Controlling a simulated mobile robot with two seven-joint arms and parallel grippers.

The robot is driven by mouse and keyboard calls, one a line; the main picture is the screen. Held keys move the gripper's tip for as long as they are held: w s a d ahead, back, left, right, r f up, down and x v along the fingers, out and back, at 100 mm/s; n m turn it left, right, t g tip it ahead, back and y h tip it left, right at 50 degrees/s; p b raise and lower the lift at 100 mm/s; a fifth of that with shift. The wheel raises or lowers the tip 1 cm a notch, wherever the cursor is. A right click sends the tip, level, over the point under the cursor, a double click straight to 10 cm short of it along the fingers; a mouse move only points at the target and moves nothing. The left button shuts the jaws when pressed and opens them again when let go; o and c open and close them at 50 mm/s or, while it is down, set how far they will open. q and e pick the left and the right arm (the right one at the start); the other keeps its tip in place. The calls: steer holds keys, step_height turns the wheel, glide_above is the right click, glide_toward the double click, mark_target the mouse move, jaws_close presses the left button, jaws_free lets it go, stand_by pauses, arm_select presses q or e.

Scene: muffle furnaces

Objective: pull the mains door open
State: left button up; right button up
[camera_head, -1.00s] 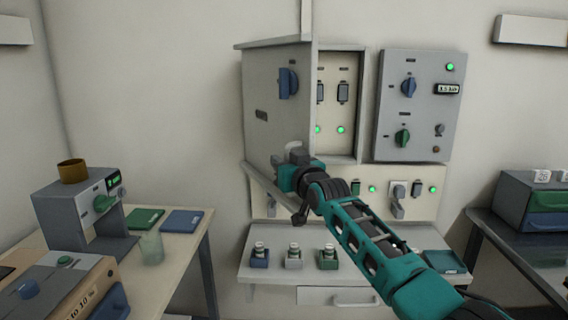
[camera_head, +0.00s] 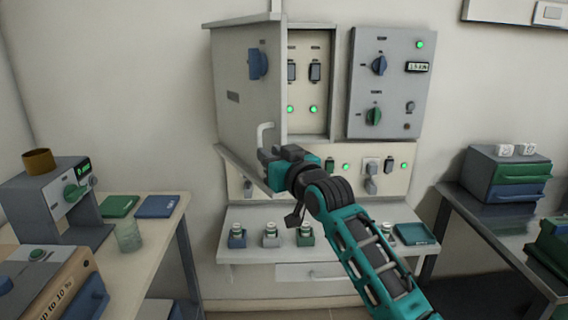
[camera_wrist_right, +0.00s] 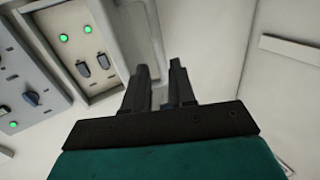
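The mains door (camera_head: 236,90) is a grey panel with a blue knob (camera_head: 258,64). It stands swung out from its cabinet, showing the switches (camera_head: 314,73) and green lights inside. Its pale handle (camera_head: 265,132) is low near the free edge. My right gripper (camera_head: 268,158) is just below the handle, its tips partly overlapping the door's lower edge. In the right wrist view the two dark fingers (camera_wrist_right: 159,84) are apart, with a pale strip between them; I cannot tell whether they touch it. My left gripper is not in view.
A grey control panel (camera_head: 390,85) is on the wall right of the cabinet. A shelf (camera_head: 250,251) with small jars is below. A table (camera_head: 150,240) with instruments stands left; a dark bench (camera_head: 490,225) with drawers (camera_head: 505,175) stands right.

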steer(key=shift+v, duration=2.5)
steer(key=shift+c, duration=0.4)
